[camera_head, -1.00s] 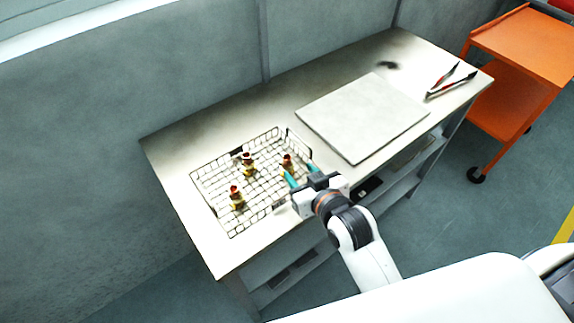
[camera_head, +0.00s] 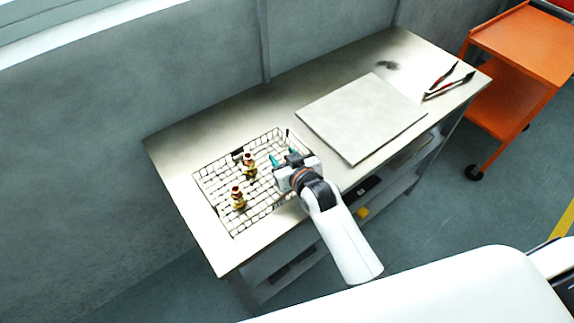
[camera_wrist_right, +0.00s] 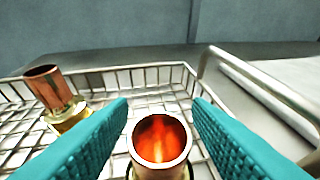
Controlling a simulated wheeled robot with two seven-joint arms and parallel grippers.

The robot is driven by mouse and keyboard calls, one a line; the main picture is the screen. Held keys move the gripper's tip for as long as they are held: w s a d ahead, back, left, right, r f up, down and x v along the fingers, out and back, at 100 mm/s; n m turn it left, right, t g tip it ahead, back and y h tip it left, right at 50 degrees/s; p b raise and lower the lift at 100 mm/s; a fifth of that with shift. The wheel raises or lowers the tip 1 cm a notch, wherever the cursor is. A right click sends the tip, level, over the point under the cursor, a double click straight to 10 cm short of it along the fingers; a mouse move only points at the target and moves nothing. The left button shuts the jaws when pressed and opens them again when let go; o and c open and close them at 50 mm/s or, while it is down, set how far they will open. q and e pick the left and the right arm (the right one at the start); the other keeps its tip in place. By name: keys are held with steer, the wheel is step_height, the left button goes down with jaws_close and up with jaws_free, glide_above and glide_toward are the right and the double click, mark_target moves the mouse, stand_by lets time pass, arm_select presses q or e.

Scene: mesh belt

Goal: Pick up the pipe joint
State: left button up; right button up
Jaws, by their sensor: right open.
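In the right wrist view a copper-and-brass pipe joint (camera_wrist_right: 160,142) stands upright between the two teal fingers of my right gripper (camera_wrist_right: 160,120). The fingers are open with a gap on each side of its copper mouth. In the head view my right gripper (camera_head: 283,159) is over the right end of the wire basket (camera_head: 262,215) and hides this joint. Two other pipe joints (camera_head: 249,163) (camera_head: 238,198) stand in the basket, and one shows at the left of the wrist view (camera_wrist_right: 55,92). My left gripper is not in view.
The basket sits on a metal workbench (camera_head: 215,240), its wire rim (camera_wrist_right: 140,72) rising around the joints. A flat grey board (camera_head: 362,115) lies to the right, with red-handled tongs (camera_head: 448,82) beyond. An orange cart (camera_head: 520,45) stands past the bench's right end.

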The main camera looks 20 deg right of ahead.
jaws_close()
steer(key=shift+r, duration=0.15)
